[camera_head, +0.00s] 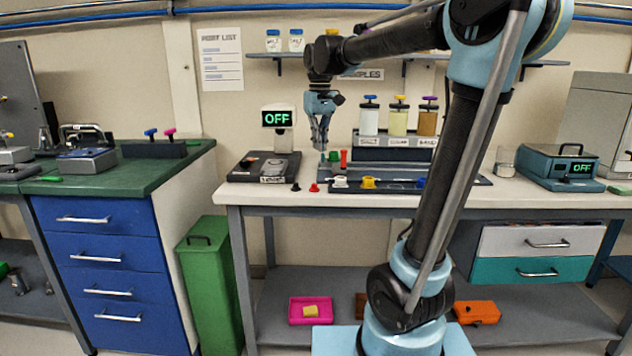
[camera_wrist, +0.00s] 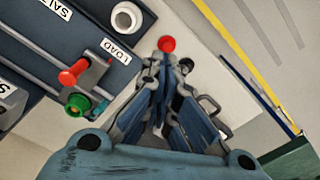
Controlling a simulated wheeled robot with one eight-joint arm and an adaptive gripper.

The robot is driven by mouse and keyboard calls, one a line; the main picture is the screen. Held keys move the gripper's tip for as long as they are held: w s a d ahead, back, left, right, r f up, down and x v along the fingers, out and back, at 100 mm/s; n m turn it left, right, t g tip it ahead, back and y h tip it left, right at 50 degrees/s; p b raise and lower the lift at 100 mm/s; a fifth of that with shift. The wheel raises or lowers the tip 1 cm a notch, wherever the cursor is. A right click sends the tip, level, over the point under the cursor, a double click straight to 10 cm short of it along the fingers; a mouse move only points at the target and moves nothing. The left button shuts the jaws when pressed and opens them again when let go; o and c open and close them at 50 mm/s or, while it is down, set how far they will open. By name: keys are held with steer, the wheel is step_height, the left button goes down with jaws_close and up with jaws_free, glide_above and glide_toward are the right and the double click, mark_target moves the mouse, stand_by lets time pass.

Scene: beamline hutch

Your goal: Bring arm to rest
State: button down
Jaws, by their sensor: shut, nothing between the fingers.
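My gripper (camera_head: 321,142) is shut and empty, pointing down above the front left part of the white bench (camera_head: 270,197). In the wrist view the gripper (camera_wrist: 158,75) has its fingers together at the tips, with nothing between them. My arm is raised and bent, reaching over the bench from the right. Below the fingers are a small red piece (camera_head: 314,188) and a black piece (camera_head: 296,187) on the bench top. The red piece also shows just beyond the fingertips in the wrist view (camera_wrist: 167,44). Whether the fingers touch anything cannot be told, but they appear apart from it.
A rack (camera_head: 395,148) with capped vials stands behind a dark tray (camera_head: 455,184) with coloured parts. A device reading OFF (camera_head: 277,118) stands left of the gripper. A shelf (camera_head: 430,57) with jars is behind the arm. Blue drawers (camera_head: 108,262) and a green bin (camera_head: 207,290) are left.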

steer(key=s+d+f+m+t, duration=0.1)
steer(key=s+d+f+m, duration=0.2)
steer(key=s+d+f, duration=0.9)
steer(key=s+d+f+m, duration=0.1)
steer(key=s+d+f, duration=0.2)
steer(key=s+f, duration=0.3)
steer(key=s+d+f+m+t, duration=0.1)
steer(key=s+d+f, duration=0.2)
steer(key=s+f, duration=0.3)
step_height(320, 180, down, 2)
steer(key=shift+d, duration=0.1)
